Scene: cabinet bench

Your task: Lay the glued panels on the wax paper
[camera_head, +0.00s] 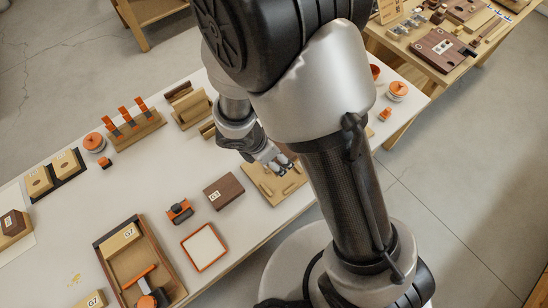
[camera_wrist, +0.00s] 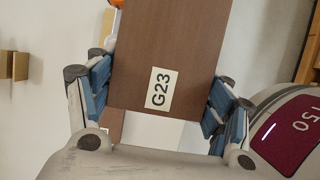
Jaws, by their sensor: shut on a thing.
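My gripper (camera_wrist: 160,100) is shut on a dark brown panel (camera_wrist: 165,40) labelled G23, with blue pads on both sides of it. In the head view my gripper (camera_head: 272,160) is over the bench near a light wooden board (camera_head: 265,193); the held panel is not clear there. Another dark brown block (camera_head: 223,191) lies on the bench, its label too small to read surely. A pale sheet (camera_head: 22,206) at the far left has a labelled block (camera_head: 13,224) on it; it may be the wax paper. Labelled tan pieces (camera_head: 38,182) lie on a black mat nearby.
A wooden tray (camera_head: 178,272) holds a tan G7 block and an orange-handled tool. An orange-rimmed white square (camera_head: 204,247) and a small orange-black tool (camera_head: 179,210) lie beside it. A rack with orange-handled tools (camera_head: 138,133) stands behind. The bench middle-left is clear.

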